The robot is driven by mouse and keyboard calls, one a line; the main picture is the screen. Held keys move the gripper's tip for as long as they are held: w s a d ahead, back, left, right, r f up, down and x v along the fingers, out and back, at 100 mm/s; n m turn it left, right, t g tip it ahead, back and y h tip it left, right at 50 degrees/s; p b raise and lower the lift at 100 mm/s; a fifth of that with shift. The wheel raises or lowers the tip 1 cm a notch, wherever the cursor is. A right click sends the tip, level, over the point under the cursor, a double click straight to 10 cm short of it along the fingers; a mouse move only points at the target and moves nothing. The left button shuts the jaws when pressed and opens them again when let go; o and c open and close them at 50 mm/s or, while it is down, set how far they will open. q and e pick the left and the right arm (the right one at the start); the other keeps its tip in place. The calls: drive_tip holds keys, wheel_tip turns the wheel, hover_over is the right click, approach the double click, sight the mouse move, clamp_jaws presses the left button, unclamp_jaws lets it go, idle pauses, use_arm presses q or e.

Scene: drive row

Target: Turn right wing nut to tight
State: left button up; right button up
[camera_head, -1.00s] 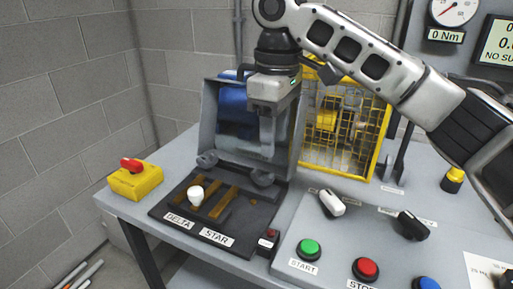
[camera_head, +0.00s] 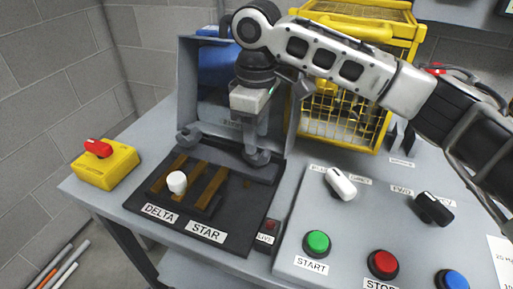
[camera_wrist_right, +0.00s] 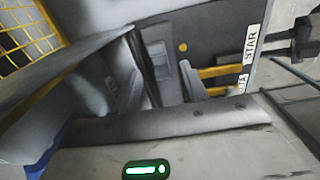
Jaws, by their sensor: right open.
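The right wing nut (camera_head: 258,160) is a grey lobed knob at the back right of the black terminal board (camera_head: 235,232). The left wing nut (camera_head: 187,138) is a similar grey knob at the back left. My right gripper (camera_head: 257,143) is open and points down just above and behind the right wing nut. Its fingers overlap the nut's upper part in the head view, so I cannot tell whether they touch it. In the right wrist view I cannot make out the nut clearly. My left gripper is not in view.
A grey box cover (camera_head: 187,90) stands upright behind the board. A yellow cage (camera_head: 345,115) is to its right. A white knob (camera_head: 176,183) stands on the board among brass bars (camera_head: 213,186). A red-handled yellow switch (camera_head: 105,167) is left; a button panel (camera_head: 345,225) is right.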

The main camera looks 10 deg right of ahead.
sight(256, 158)
drive_tip(key=shift+f, duration=1.9)
